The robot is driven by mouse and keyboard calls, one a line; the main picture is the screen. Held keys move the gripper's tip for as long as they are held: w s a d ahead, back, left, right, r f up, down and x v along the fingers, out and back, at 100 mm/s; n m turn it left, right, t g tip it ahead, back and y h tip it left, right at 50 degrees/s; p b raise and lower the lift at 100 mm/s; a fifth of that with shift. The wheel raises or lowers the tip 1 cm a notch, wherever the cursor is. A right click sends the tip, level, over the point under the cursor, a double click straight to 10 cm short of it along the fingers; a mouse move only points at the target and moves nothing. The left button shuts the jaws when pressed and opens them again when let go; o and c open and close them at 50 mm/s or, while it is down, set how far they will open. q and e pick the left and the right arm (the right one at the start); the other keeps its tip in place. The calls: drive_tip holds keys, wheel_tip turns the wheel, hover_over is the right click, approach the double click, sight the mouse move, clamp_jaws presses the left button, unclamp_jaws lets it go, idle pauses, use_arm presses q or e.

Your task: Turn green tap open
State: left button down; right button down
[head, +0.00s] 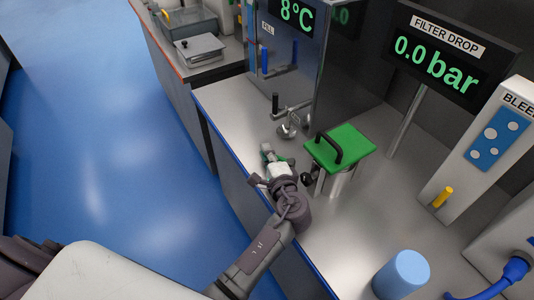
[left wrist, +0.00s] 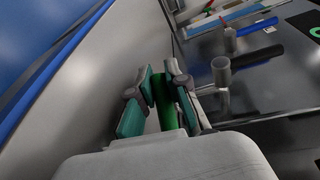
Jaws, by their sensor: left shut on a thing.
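My left gripper (head: 272,160) is low over the steel counter, left of the vessel with the green lid. In the left wrist view its fingers (left wrist: 160,78) with teal pads are closed on a green bar (left wrist: 164,108), which looks like the green tap's handle. The rest of that tap is hidden by the gripper in both views. How far the handle is turned cannot be told. My right gripper is not in view.
A steel vessel with a green lid (head: 350,145) and black handle stands just right of the gripper. A black-handled tap (head: 286,118) is beyond it, also in the left wrist view (left wrist: 222,75). A blue cylinder (head: 402,272) stands nearer. The filter display (head: 437,55) reads 0.0 bar.

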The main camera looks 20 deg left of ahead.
use_arm(q)
drive_tip(key=c, duration=1.4)
unclamp_jaws()
